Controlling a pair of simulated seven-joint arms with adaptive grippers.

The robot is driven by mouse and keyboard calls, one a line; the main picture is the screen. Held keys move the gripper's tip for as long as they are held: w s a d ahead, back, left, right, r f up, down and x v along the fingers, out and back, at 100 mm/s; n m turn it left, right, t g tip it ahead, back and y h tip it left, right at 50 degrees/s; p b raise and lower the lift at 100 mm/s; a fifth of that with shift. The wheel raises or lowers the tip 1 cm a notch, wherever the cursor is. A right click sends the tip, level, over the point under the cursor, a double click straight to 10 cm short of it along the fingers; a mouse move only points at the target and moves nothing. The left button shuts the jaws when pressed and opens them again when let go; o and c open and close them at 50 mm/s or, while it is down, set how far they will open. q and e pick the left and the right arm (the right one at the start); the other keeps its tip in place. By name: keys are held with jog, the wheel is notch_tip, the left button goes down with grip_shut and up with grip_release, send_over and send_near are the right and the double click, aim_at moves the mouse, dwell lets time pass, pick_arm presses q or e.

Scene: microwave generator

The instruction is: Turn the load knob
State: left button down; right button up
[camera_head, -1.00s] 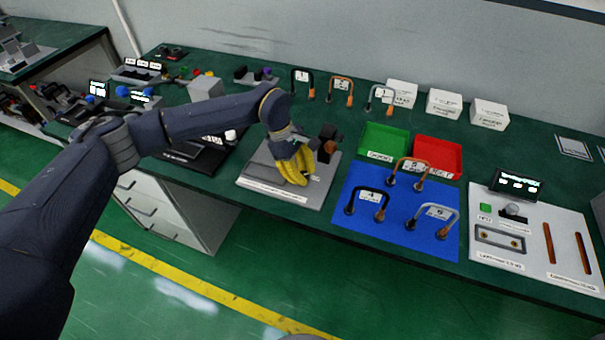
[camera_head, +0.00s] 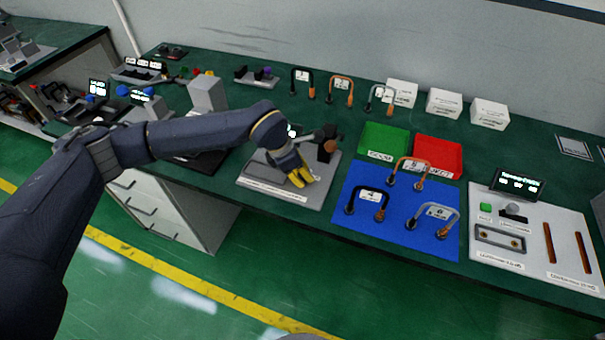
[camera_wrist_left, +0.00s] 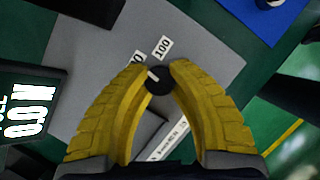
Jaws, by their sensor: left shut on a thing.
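The load knob (camera_wrist_left: 158,80) is a small dark round knob with a pale pointer line, on a grey plate (camera_wrist_left: 90,62) in the left wrist view. White labels, one reading "100" (camera_wrist_left: 162,47), lie just beyond it. My left gripper (camera_head: 301,179) has yellow fingers and is down at the plate in the head view. The left wrist view shows its two fingertips (camera_wrist_left: 159,74) closed on opposite sides of the knob. In the head view the knob is hidden by the fingers. My right gripper is in neither view.
A lit display (camera_wrist_left: 28,115) stands left of the plate in the left wrist view. A dark post with a brown part (camera_head: 327,146) stands at the plate's back. Green (camera_head: 384,139) and red (camera_head: 440,157) trays and a blue mat (camera_head: 350,217) with bent tubes lie to the right.

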pick_arm(q)
jog(key=shift+n, duration=0.7)
jog(key=c, duration=1.1)
grip_release()
jog(key=shift+t, duration=0.3)
jog(key=shift+o, duration=0.2)
jog(key=shift+m, duration=0.4)
